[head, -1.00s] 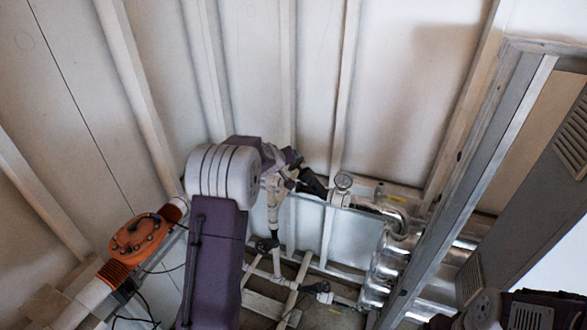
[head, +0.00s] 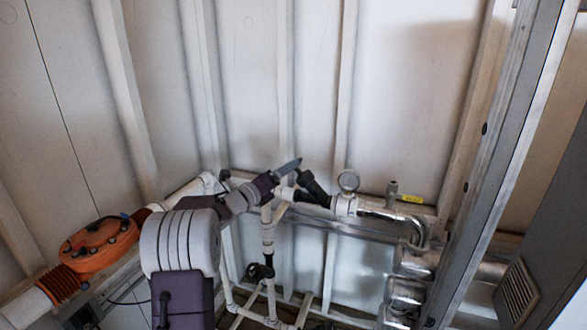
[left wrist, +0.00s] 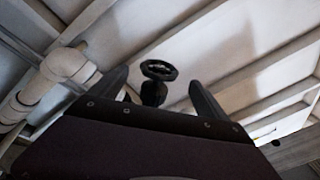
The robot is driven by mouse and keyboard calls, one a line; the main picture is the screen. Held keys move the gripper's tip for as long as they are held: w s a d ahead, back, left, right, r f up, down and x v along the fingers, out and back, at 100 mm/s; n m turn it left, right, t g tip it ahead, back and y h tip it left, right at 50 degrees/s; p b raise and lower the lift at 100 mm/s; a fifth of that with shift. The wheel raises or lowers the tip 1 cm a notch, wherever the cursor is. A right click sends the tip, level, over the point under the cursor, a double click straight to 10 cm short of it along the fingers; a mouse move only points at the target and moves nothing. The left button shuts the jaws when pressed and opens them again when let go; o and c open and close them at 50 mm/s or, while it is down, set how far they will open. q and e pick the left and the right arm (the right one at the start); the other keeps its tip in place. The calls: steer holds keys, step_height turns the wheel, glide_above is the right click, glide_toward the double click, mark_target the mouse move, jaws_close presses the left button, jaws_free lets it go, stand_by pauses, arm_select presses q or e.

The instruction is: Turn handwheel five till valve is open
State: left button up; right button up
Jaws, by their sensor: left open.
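A black handwheel (left wrist: 158,70) on a dark valve body (left wrist: 153,92) shows in the left wrist view, beyond and between my two fingertips. In the head view a black valve (head: 315,189) sits on the white pipe just right of my left gripper (head: 292,168); it appears to be the same one. My left gripper is open and points toward it, with one grey finger clear in the head view and the other hard to make out. I cannot tell whether the fingers touch the wheel. No number is readable on it. My right gripper is not in view.
A pressure gauge (head: 348,180) and silver pipe (head: 390,213) lie right of the valve. Another dark valve (head: 260,272) sits lower on the pipes. An orange housing (head: 98,240) is at left, a grey cabinet (head: 545,240) at right. The white ribbed wall is close behind.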

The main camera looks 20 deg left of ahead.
arm_select(q)
steer(key=w, duration=0.2)
steer(key=w+p, duration=0.1)
steer(key=w, duration=0.1)
steer(key=w+d, duration=0.1)
steer(key=w, duration=0.1)
steer(key=shift+w+p, duration=0.35)
steer(key=shift+p, duration=0.05)
steer(key=shift+d, duration=0.1)
steer(key=shift+c, duration=0.4)
steer(key=c, duration=1.2)
steer(key=shift+c, duration=0.2)
